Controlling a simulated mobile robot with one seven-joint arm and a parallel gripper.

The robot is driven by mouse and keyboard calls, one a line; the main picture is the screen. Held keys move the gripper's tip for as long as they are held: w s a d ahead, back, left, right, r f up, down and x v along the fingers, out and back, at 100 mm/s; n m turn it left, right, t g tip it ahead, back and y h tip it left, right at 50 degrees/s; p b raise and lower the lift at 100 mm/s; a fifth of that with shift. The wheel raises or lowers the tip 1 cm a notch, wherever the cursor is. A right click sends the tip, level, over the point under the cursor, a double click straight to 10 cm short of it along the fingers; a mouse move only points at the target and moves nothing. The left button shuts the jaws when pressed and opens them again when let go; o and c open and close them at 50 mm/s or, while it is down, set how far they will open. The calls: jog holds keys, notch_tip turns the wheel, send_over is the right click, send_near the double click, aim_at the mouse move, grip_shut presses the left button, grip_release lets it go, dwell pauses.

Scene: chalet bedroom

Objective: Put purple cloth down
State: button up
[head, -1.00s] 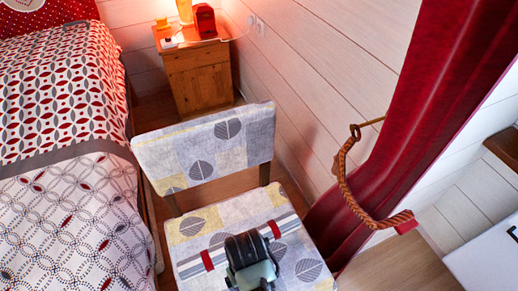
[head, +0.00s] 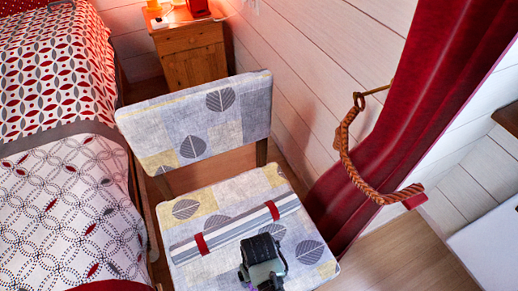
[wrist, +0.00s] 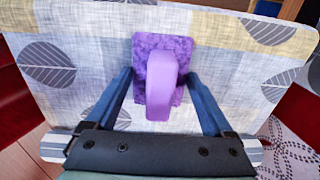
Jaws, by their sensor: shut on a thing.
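The purple cloth (wrist: 160,90) shows in the wrist view as a flat mottled sheet with a smooth, thick folded strip standing out from it. My gripper (wrist: 159,76) has its two blue fingers at either side of the cloth and is shut on it. Behind the cloth is the leaf-patterned fabric of the chair seat (wrist: 90,60); I cannot tell whether the cloth touches it. In the head view my dark gripper (head: 262,262) is over the front part of the seat (head: 205,207), and the cloth is hidden there.
A grey striped roll with red bands (head: 236,229) lies across the seat. The chair backrest (head: 195,120) rises behind it. The bed (head: 60,190) is at left, a wooden nightstand (head: 190,58) at the back, and a red curtain (head: 370,130) with a rope tie (head: 352,168) at right.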

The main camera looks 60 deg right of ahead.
jog(key=o, duration=0.9)
jog(key=shift+f, duration=0.15)
notch_tip(320, 180, up, 12)
jog(key=p, duration=0.4)
jog(key=shift+r+p, duration=0.2)
jog(key=shift+p, duration=0.1)
jog(key=shift+w, duration=0.1)
